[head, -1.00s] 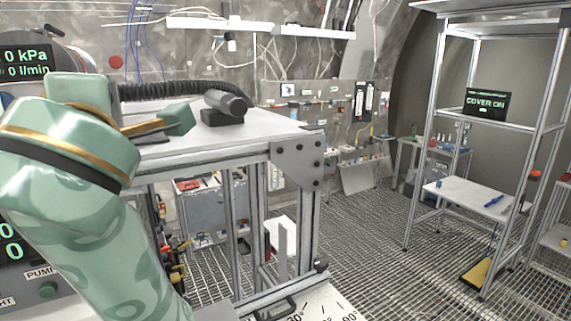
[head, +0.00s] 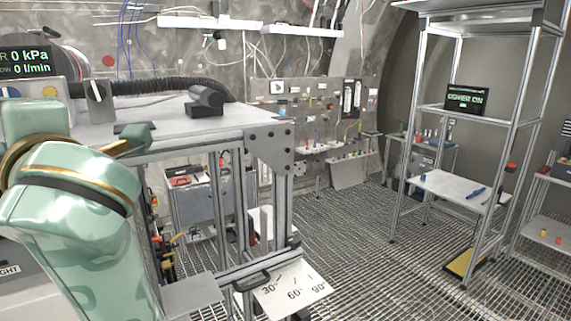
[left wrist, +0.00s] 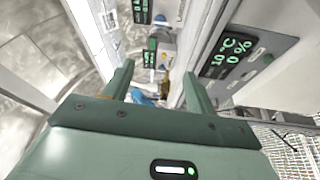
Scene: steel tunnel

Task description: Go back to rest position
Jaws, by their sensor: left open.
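My left arm comes in at the lower left of the head view, in front of the steel frame bench (head: 170,145). In the left wrist view my left gripper (left wrist: 158,82) is open, with its two green fingers apart and nothing visible between them. Beyond the fingers are green-lettered displays (left wrist: 220,58) and blurred small items. No right arm or right gripper shows in either view.
A metal rack (head: 470,110) with a "COVER ON" sign (head: 467,99) stands right. The grating floor (head: 370,240) between is open.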

